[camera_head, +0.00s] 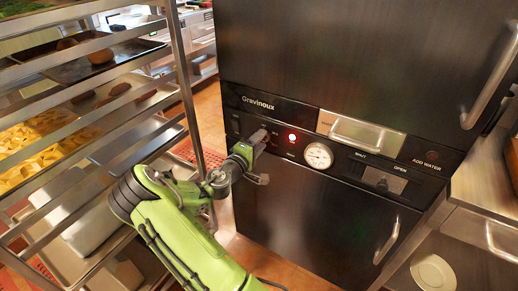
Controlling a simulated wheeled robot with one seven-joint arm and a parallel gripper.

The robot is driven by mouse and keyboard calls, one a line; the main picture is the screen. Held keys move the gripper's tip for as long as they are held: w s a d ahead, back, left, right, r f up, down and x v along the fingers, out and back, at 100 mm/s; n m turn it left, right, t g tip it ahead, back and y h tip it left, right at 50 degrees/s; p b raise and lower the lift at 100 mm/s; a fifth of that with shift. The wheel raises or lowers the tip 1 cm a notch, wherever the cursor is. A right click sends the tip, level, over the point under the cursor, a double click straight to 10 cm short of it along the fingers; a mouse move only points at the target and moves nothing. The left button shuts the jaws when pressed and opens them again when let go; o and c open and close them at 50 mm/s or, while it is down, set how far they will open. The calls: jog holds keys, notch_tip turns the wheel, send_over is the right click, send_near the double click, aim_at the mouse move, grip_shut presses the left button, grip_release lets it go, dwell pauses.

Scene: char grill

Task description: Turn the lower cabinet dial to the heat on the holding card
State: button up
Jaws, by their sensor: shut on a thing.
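The dark cabinet's control panel (235,105) runs between its upper and lower doors. My gripper (258,139) is at the left part of this panel and is shut on the dial, which is mostly hidden behind it. A red light (291,138) is lit just right of the gripper. A round white gauge (318,156) sits further right; its reading is too small to make out. I cannot make out a holding card or the dial's setting in this view.
A metal rack (182,75) with trays of food stands close on the left of my arm. The lower door (300,215) has a handle (387,240) at right. A drawer-like pull (357,133) and a vent slide (383,180) are on the panel. A steel counter (485,180) stands right.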

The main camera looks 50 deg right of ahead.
jog(key=shift+w+f+m+b, duration=0.15)
jog(key=shift+m+b, duration=0.4)
jog(key=shift+m, duration=3.75)
jog(key=shift+w+f+m+b, duration=0.1)
jog(key=shift+m+b, duration=0.45)
jog(key=shift+m, duration=3.75)
jog(key=o, duration=1)
jog(key=shift+o, duration=0.2)
jog(key=shift+a, duration=0.15)
